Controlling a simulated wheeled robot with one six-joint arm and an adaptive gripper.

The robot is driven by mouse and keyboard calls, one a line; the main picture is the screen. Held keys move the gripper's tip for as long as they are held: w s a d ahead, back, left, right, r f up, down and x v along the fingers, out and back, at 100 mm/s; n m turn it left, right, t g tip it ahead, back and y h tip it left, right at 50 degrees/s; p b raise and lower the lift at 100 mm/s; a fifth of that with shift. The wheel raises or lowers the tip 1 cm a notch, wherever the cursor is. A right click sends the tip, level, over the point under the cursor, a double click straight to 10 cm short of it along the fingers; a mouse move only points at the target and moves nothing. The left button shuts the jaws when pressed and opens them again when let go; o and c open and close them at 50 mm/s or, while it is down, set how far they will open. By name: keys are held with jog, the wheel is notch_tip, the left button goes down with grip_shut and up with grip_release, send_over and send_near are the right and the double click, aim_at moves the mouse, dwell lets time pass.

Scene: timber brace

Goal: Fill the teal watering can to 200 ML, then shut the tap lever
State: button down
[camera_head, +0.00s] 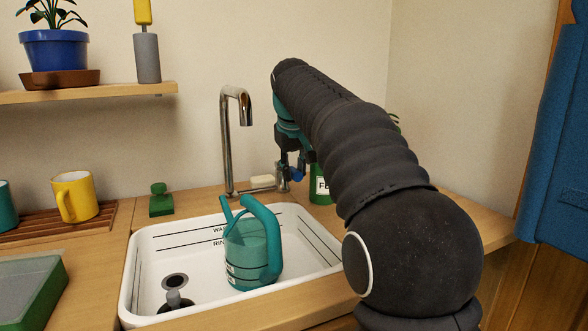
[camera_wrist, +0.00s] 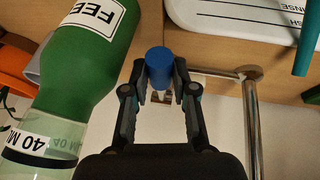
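The teal watering can (camera_head: 246,252) stands upright in the white sink, under the spout end of the chrome tap (camera_head: 228,145). No water stream shows, and the level inside the can is not readable. The tap lever has a blue knob (camera_head: 297,175), to the right of the tap's foot. My gripper (camera_head: 290,160) is at this knob, partly hidden by my arm. In the wrist view the blue knob (camera_wrist: 159,68) sits between my two fingertips (camera_wrist: 160,75), which are drawn in close against its sides. The chrome tap also shows in the wrist view (camera_wrist: 250,120).
A green bottle labelled FEED (camera_wrist: 90,45) stands close beside my gripper. The white sink (camera_head: 150,240) has a drain at left. A shelf (camera_head: 90,93) hangs at upper left.

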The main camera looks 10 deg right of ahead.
jog(key=shift+r+p, duration=0.2)
jog(key=shift+p, duration=0.2)
jog(key=r+p, duration=0.1)
jog(key=p, duration=0.2)
jog(key=shift+w+g, duration=0.1)
jog(key=shift+g, duration=0.2)
jog(key=shift+w+a+r+g+p, duration=0.1)
jog(key=shift+g+p, duration=0.3)
jog(key=shift+p, duration=0.6)
jog(key=c, duration=1.2)
grip_release()
